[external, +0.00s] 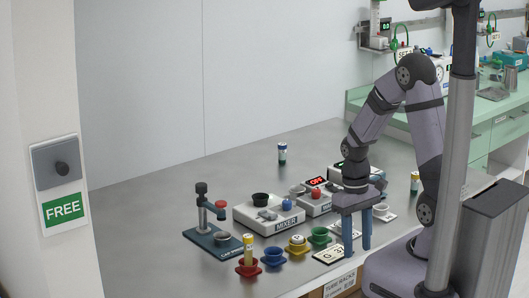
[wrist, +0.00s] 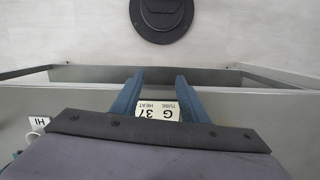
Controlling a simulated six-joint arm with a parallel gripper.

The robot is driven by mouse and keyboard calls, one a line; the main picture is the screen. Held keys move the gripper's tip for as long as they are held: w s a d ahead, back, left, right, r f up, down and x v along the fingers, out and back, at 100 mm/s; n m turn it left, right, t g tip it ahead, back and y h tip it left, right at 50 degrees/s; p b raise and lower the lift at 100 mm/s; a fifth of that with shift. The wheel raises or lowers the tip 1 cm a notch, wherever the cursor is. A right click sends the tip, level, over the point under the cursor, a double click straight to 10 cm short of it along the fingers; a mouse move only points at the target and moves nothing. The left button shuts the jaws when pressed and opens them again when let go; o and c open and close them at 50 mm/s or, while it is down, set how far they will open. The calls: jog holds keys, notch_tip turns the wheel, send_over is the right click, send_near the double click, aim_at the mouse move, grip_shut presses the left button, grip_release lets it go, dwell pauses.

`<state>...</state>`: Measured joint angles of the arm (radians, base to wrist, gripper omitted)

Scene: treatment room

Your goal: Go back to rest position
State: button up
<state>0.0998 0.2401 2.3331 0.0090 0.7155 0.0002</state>
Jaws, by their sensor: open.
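My gripper (external: 357,235) points down over the front edge of the grey table (external: 240,166). Its two blue fingers are apart, with nothing held between them. In the wrist view the open fingers (wrist: 160,95) show above a white card reading "G 37 TUBE HEAT" (wrist: 158,110). In the external view the card (external: 330,254) lies on the table just left of the fingers, partly hidden by them.
Red (external: 247,268), blue (external: 273,257), yellow (external: 297,246) and green (external: 320,237) holders line the front. A capped tube (external: 282,153) stands farther back. The table's back left is clear.

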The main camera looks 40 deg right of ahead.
jog(key=s+a+r+n+t, duration=0.1)
jog(key=s+a+r, duration=0.1)
jog(key=s+r, duration=0.2)
jog(key=shift+a+r+t, duration=0.2)
jog(key=shift+r+t, duration=0.1)
jog(key=shift+r, duration=0.1)
dwell(0.9)
